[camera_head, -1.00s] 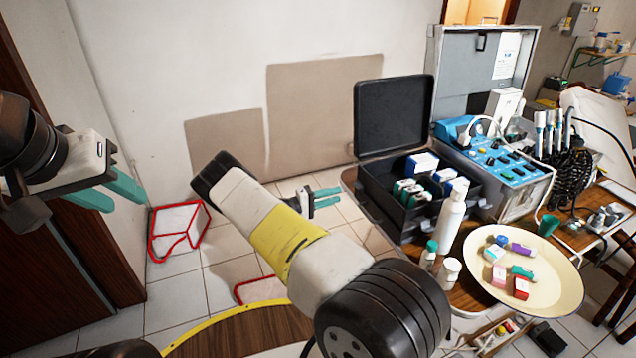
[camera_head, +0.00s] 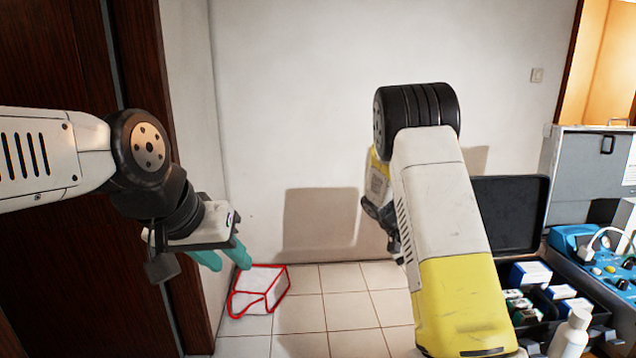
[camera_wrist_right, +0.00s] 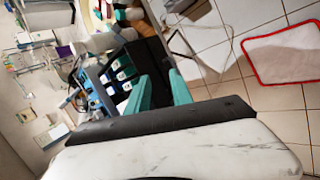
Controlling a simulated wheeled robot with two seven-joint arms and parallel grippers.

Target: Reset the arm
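My left arm comes in from the left in the head view, in front of the dark wooden door. Its gripper (camera_head: 232,267) hangs at the arm's end with teal fingers pointing down, apart and empty. My right arm (camera_head: 450,230) stands raised in the middle of the head view, and its gripper is largely hidden behind the arm. In the right wrist view the right gripper (camera_wrist_right: 159,76) has its two teal fingers apart, with nothing held between them.
A red-edged white container (camera_head: 260,290) is on the tiled floor near the wall. An open black case (camera_head: 512,212) with several small boxes and a white bottle (camera_head: 571,335) stand at the right. The grey dental unit (camera_head: 578,180) is behind. A red-edged white item (camera_wrist_right: 285,55) lies on the floor.

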